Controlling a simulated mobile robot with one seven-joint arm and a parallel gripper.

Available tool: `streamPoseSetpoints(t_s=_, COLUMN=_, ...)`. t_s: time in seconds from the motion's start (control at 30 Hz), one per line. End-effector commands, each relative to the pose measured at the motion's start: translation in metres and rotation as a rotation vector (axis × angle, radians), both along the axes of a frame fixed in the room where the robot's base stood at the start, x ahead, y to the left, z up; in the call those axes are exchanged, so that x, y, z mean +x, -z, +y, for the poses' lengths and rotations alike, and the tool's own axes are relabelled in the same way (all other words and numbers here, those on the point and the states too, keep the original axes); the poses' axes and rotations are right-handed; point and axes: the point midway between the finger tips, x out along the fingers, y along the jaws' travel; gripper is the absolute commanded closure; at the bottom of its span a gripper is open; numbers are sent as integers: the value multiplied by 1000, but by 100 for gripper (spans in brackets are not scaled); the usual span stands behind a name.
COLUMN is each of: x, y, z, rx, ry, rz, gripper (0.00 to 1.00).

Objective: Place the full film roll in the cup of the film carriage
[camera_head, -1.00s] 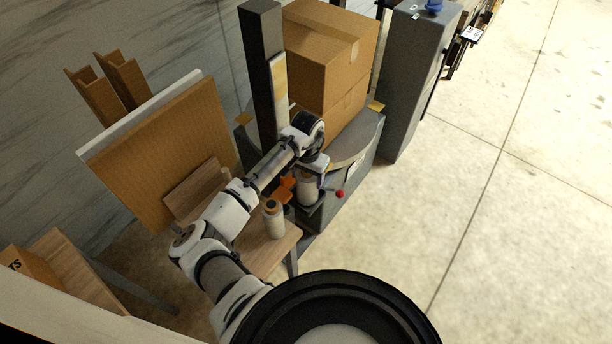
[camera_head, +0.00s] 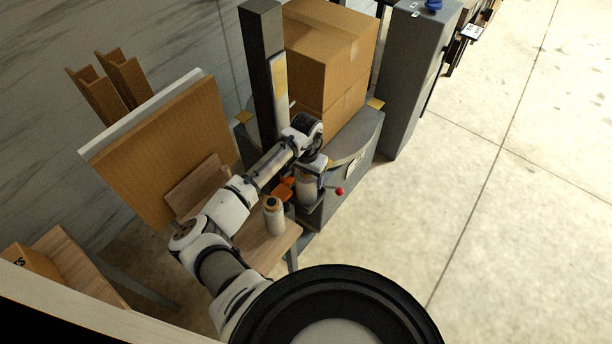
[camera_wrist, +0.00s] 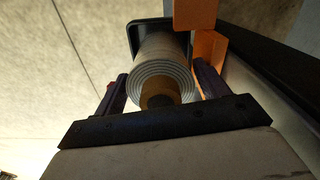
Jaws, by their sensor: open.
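A pale film roll (camera_head: 305,188) with a brown core stands at the film carriage, just under my wrist. In the wrist view the same roll (camera_wrist: 158,72) shows its layered end and core toward me. Its far end meets a dark rounded cup (camera_wrist: 135,36) of the carriage; I cannot tell how deep it sits. My gripper (camera_wrist: 162,82) is open, with one finger on each side of the roll and small gaps visible. In the head view my gripper (camera_head: 312,166) is over the roll, its fingers mostly hidden. Orange carriage parts (camera_wrist: 208,45) lie close beside the roll.
Another pale roll (camera_head: 273,217) stands on a small wooden table (camera_head: 258,252) left of the carriage. The wrapping machine's dark mast (camera_head: 262,75), cardboard boxes (camera_head: 330,55) and a red knob (camera_head: 339,191) are close by. The floor at right is clear.

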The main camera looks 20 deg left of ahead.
Motion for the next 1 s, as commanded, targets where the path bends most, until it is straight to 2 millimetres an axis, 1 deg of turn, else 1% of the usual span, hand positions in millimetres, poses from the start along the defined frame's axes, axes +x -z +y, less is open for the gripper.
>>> streamPoseSetpoints(t_s=0.17, x=1, y=-28, z=0, rx=-1, ry=1, rz=-5, gripper=26)
streamPoseSetpoints(t_s=0.4, x=1, y=-80, z=0, rx=0, ry=-1, rz=-4, gripper=26)
streamPoseSetpoints(t_s=0.53, x=1, y=-101, z=0, rx=-1, ry=1, rz=-3, gripper=26)
streamPoseSetpoints(t_s=0.7, x=0, y=-116, z=0, rx=0, ry=0, rz=-2, gripper=26)
streamPoseSetpoints(t_s=1.0, x=0, y=-119, z=0, rx=0, ry=-1, rz=-1, gripper=26)
